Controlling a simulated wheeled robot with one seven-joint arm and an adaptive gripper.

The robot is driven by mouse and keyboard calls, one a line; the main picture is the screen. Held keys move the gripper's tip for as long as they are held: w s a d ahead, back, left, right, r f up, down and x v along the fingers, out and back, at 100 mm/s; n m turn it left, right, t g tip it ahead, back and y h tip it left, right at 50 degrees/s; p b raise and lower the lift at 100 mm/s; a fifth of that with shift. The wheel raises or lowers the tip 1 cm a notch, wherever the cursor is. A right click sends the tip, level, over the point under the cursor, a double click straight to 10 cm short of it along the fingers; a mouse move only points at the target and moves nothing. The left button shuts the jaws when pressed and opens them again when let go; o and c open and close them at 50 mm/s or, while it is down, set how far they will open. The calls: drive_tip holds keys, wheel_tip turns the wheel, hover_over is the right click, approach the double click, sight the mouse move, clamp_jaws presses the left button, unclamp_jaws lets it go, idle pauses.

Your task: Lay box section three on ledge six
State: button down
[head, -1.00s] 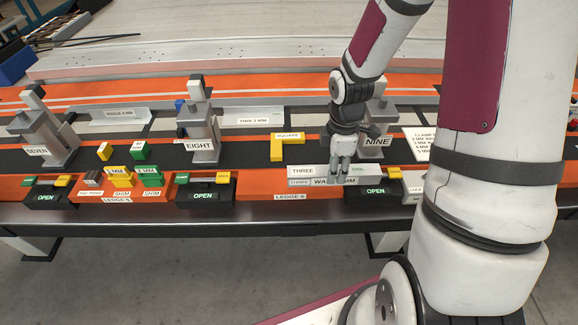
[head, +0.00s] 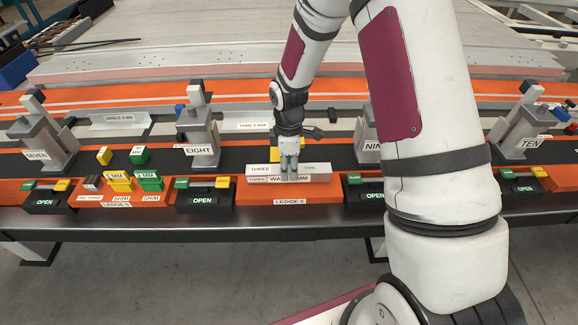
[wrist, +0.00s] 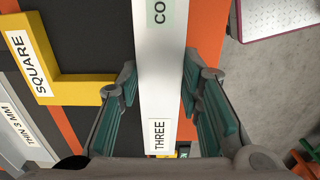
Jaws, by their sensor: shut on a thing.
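Box section three (head: 315,168) is a pale grey bar with labels reading THREE on its top and front. In the head view it lies lengthwise over ledge six (head: 252,195), the orange block labelled LEDGE 6, roughly centred between its ends. Whether the bar touches the ledge or hangs just above it I cannot tell. My gripper (head: 289,172) points down and is shut on the middle of the bar. In the wrist view the bar (wrist: 164,85) runs between the two fingers of my gripper (wrist: 160,85), its THREE label toward the palm.
Black clamps marked OPEN flank the ledge at left (head: 204,198) and right (head: 366,194). A yellow square (wrist: 75,88) lies behind the bar, partly hidden in the head view. Posts EIGHT (head: 200,130) and NINE (head: 383,125) stand behind. Yellow and green shims (head: 148,180) sit on ledge five.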

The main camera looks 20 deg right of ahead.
sight(289, 169)
drive_tip(key=shift+f, duration=0.2)
drive_tip(key=c, duration=1.1)
unclamp_jaws()
wheel_tip(289, 169, up, 12)
drive_tip(key=s+r+m+t, duration=0.2)
drive_tip(key=s+r+m, duration=0.4)
drive_tip(key=s+r, duration=0.6)
drive_tip(key=shift+s+r+m+t, duration=0.4)
drive_tip(key=shift+s+r+m, duration=0.95)
drive_tip(key=shift+s, duration=1.1)
drive_tip(key=shift+s+r+m+t, duration=0.4)
drive_tip(key=shift+s+r+m, duration=0.9)
drive_tip(key=shift+s, duration=1.15)
drive_tip(key=shift+s+r+m+t, duration=0.4)
drive_tip(key=shift+s+r+m, duration=0.95)
drive_tip(key=shift+s, duration=1.1)
